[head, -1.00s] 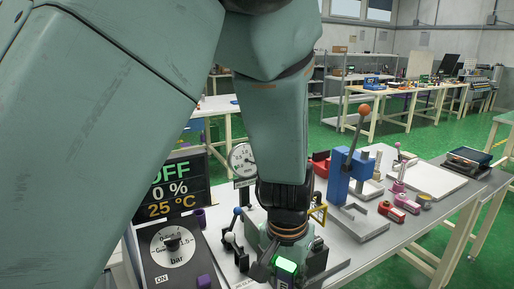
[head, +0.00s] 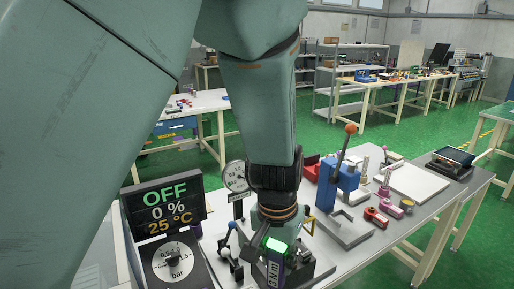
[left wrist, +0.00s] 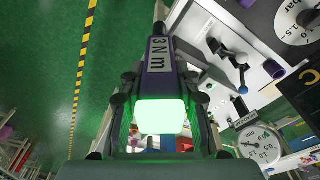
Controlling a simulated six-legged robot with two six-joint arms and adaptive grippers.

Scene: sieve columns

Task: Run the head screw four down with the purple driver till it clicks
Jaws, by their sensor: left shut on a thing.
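My left gripper (head: 274,236) is shut on the purple driver (head: 274,272), which also shows in the left wrist view (left wrist: 159,58). The driver's label reads "3 N m", and a green light is lit on it. In the left wrist view my left gripper (left wrist: 161,105) has a finger on each side of the driver. Head screw four cannot be made out. My right gripper is not in view.
A dial gauge (head: 235,177) and a dark screen (head: 165,206) reading OFF, 0 % and 25 °C stand left of the gripper. A blue press (head: 327,190) stands to its right.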

